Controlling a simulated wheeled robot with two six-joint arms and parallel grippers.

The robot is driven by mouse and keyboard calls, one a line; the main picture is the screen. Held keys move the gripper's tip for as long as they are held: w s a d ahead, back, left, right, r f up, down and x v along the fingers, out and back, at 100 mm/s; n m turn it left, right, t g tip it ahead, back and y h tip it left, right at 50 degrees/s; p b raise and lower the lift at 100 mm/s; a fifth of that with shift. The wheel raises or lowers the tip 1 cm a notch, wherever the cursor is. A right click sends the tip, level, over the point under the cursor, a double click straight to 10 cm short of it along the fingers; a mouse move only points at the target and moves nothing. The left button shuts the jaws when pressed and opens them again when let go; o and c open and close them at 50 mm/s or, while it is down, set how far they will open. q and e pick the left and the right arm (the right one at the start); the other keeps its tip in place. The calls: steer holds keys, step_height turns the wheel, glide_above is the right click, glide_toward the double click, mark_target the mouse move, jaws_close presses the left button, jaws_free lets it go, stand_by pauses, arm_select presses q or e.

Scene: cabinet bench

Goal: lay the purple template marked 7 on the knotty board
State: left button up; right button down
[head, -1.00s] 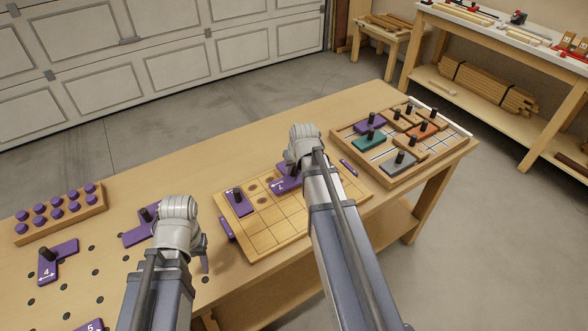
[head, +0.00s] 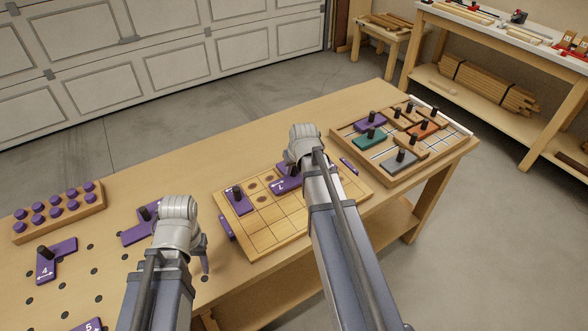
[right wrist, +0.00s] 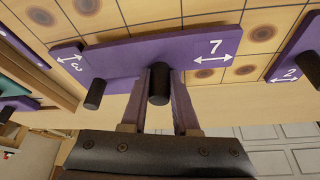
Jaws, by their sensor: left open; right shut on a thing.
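The purple template marked 7 (right wrist: 195,53) has a black knob (right wrist: 159,84); my right gripper (right wrist: 160,105) is shut on that knob. In the head view the template (head: 283,185) shows partly behind my right gripper (head: 303,172), over the far part of the knotty board (head: 275,235). I cannot tell whether it rests flat or hovers slightly. In the right wrist view a template marked 3 (right wrist: 66,57) is beside it on the left, and one marked 2 (right wrist: 290,72) is on the right. My left gripper (head: 203,260) is open, left of the board; its fingers are mostly hidden.
Brown knots (right wrist: 262,33) show on bare board cells. A purple template (head: 135,236), one marked 4 (head: 46,268) and one marked 5 (head: 88,325) lie on the bench at left. A peg block (head: 60,213) stands behind them. A tray of coloured templates (head: 390,178) stands at right.

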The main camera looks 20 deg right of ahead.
arm_select(q)
steer(key=shift+f, duration=0.3)
arm_select(e)
steer(key=shift+f, duration=0.25)
arm_select(q)
steer(key=shift+f+b, duration=0.25)
steer(key=shift+b, duration=0.25)
arm_select(e)
steer(key=shift+f, duration=0.3)
arm_select(q)
steer(key=shift+f, duration=0.2)
arm_select(e)
steer(key=shift+f, duration=0.15)
stand_by(0.4)
steer(key=shift+c, duration=1)
jaws_free()
arm_select(q)
steer(key=shift+r, duration=0.1)
step_height(320, 180, up, 8)
steer(key=p, duration=0.7)
steer(key=shift+p, duration=0.3)
arm_select(e)
steer(key=shift+r, duration=4)
